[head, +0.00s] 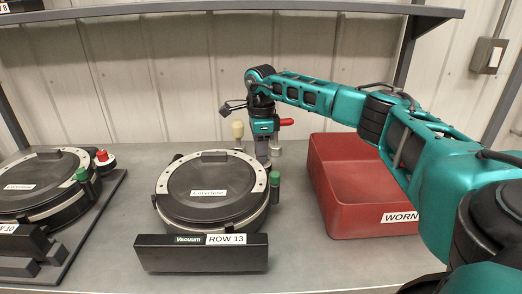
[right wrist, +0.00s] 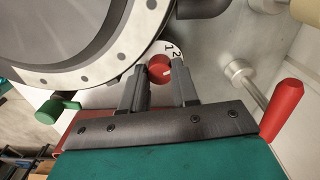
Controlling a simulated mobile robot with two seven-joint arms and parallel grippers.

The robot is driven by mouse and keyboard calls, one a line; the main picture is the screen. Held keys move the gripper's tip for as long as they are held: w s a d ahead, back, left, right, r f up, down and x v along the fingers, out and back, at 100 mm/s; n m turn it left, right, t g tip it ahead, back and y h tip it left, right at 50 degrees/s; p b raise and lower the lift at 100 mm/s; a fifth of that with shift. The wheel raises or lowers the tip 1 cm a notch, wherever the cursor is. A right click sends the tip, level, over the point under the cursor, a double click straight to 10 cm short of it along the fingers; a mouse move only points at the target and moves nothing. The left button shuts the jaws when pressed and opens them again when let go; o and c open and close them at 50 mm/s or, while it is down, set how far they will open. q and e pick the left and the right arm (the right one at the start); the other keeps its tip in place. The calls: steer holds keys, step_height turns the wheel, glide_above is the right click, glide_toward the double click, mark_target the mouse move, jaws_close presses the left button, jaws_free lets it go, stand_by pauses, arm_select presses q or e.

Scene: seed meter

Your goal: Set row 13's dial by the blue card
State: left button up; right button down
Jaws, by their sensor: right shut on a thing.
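The row 13 meter (head: 212,190) is a round black unit with a pale, hole-dotted rim, behind a black bar (head: 200,262) labelled "Vacuum" and "ROW 13". In the head view my right gripper (head: 263,155) reaches down at its back right edge. The right wrist view shows a white dial (right wrist: 172,48) with the digits 1 and 2 beside the meter's rim (right wrist: 140,40). My right gripper (right wrist: 160,82) is shut on the dial's red knob (right wrist: 159,68). The fingers hide part of the dial. No blue card is visible. My left gripper is not in view.
A red bin (head: 340,215) labelled "WORN" stands to the right. Another meter (head: 42,185) stands at the left. A green knob (head: 275,179) sits on the row 13 meter's right edge. A red handle (right wrist: 284,110) and a metal peg (right wrist: 239,70) are close to my right gripper.

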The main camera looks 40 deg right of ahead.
steer(key=c, duration=0.8)
jaws_free()
steer(key=shift+c, duration=0.2)
step_height(320, 180, up, 12)
